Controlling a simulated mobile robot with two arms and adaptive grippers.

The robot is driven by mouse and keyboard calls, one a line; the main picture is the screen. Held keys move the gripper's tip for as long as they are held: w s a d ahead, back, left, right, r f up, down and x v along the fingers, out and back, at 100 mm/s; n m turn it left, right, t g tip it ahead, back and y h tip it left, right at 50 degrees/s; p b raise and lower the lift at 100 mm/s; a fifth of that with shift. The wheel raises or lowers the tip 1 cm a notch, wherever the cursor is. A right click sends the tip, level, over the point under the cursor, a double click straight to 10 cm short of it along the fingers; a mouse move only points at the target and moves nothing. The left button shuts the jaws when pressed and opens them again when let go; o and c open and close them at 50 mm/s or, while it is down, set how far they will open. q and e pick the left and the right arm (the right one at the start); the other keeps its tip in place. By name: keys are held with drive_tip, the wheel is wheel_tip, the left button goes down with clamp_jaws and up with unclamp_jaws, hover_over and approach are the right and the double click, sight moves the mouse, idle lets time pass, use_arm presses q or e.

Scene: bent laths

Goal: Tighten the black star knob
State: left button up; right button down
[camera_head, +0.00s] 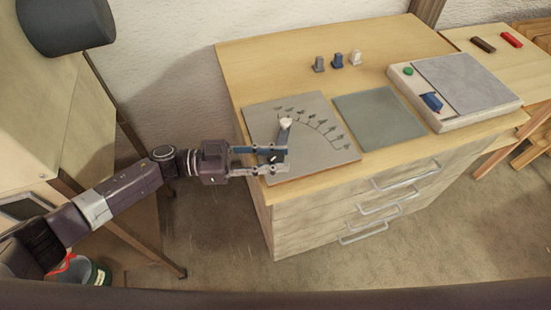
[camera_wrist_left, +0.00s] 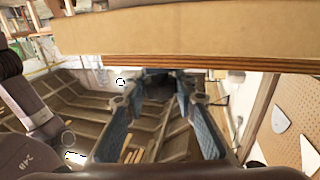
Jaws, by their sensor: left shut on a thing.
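A grey plate (camera_head: 318,157) with a curved row of small dark marks lies on the front left of the wooden cabinet top. A short grey-blue lever (camera_head: 285,137) with a pale round end stands out over the plate. My left gripper (camera_head: 277,158) reaches in from the left, its fingers around the small black knob (camera_head: 275,158) at the lever's near end. The knob is mostly hidden by the fingers. In the left wrist view a dark shape, seemingly the knob (camera_wrist_left: 159,83), sits between the blue-padded fingers. My right gripper is in neither view.
A grey-green mat (camera_head: 380,118) lies right of the plate. Farther right is a white box (camera_head: 463,88) with a green button and blue switch. Several small blocks (camera_head: 338,61) stand behind. Drawer handles (camera_head: 405,177) jut from the cabinet front.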

use_arm(q)
drive_tip(key=shift+f, duration=0.1)
drive_tip(key=o, duration=1.2)
drive_tip(key=shift+d, duration=0.1)
drive_tip(key=shift+c, duration=0.2)
drive_tip(key=a, duration=1.2)
drive_tip(key=shift+s, duration=0.3)
